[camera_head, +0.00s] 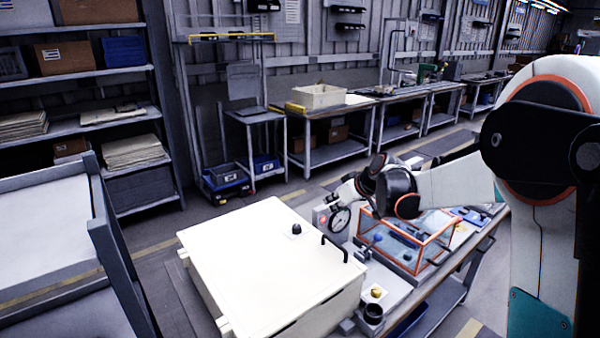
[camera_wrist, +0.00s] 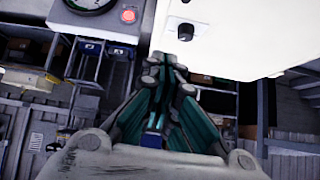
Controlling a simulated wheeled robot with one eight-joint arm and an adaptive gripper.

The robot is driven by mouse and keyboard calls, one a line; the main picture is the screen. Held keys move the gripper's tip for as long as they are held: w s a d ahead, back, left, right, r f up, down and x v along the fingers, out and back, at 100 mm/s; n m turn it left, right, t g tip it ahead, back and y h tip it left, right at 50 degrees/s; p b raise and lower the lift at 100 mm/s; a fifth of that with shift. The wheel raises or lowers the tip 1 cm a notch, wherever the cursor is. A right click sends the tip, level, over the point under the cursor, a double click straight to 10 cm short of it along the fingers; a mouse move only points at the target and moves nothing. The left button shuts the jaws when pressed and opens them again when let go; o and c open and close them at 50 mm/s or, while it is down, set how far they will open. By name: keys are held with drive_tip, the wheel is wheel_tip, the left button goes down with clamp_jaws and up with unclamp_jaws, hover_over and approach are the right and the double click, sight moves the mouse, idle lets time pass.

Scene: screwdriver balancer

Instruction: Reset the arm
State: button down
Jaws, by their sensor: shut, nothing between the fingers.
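In the wrist view my gripper (camera_wrist: 166,62) is shut, its teal and dark fingers drawn together with nothing between them. It is close to the white box (camera_wrist: 240,45) in that view, below a black knob (camera_wrist: 186,31); I cannot tell whether it touches. In the head view my arm (camera_head: 450,187) reaches in from the right and ends above the bench, behind the white box (camera_head: 265,265). The fingers are not clear there.
A panel with a round gauge (camera_head: 341,219) stands beside the box, below my wrist. An orange-framed clear case (camera_head: 432,250) sits on the bench to the right. A black handle (camera_head: 335,247) stands up from the box. The aisle behind is open floor.

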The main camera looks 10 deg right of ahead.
drive_tip(key=s+r+m+h+b, duration=0.1)
drive_tip(key=s+r, duration=0.1)
drive_tip(key=s, duration=0.8)
drive_tip(key=s+r+m+h+b, duration=0.1)
drive_tip(key=s+r+m+b, duration=0.15)
drive_tip(key=s, duration=0.75)
drive_tip(key=s+d+f+m+h+b, duration=0.1)
drive_tip(key=s+f, duration=0.2)
drive_tip(key=s, duration=0.7)
drive_tip(key=s+d+f+m+h+b, duration=0.1)
drive_tip(key=s+f, duration=0.3)
drive_tip(key=s, duration=0.6)
drive_tip(key=shift+h, duration=0.4)
drive_tip(key=shift+d, duration=0.1)
